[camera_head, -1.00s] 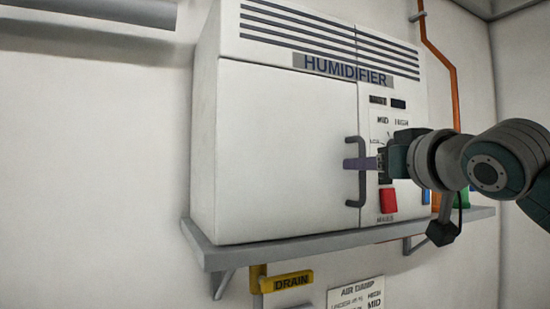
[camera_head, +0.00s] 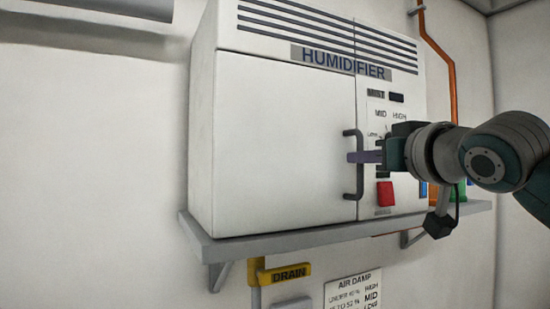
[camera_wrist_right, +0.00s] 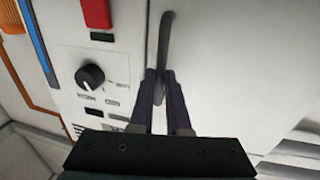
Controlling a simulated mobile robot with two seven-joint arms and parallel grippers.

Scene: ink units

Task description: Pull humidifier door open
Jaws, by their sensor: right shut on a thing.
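The white humidifier (camera_head: 230,60) sits on a grey wall shelf. Its door (camera_head: 285,140) is the large left panel and looks flush with the front in the head view. The dark vertical handle (camera_head: 358,190) is at the door's right edge; it also shows in the right wrist view (camera_wrist_right: 166,35). My right gripper (camera_head: 362,157) comes in from the right, and its fingers are shut on the handle bar. In the right wrist view my two purple fingers (camera_wrist_right: 161,88) are on either side of the bar. My left gripper is not in view.
A control panel with a red switch (camera_head: 385,193) and a knob (camera_wrist_right: 90,77) is right of the door. The grey shelf (camera_head: 300,240) runs below the humidifier. A yellow DRAIN handle (camera_head: 285,273) is under it. An orange pipe (camera_head: 453,80) runs up the wall at right.

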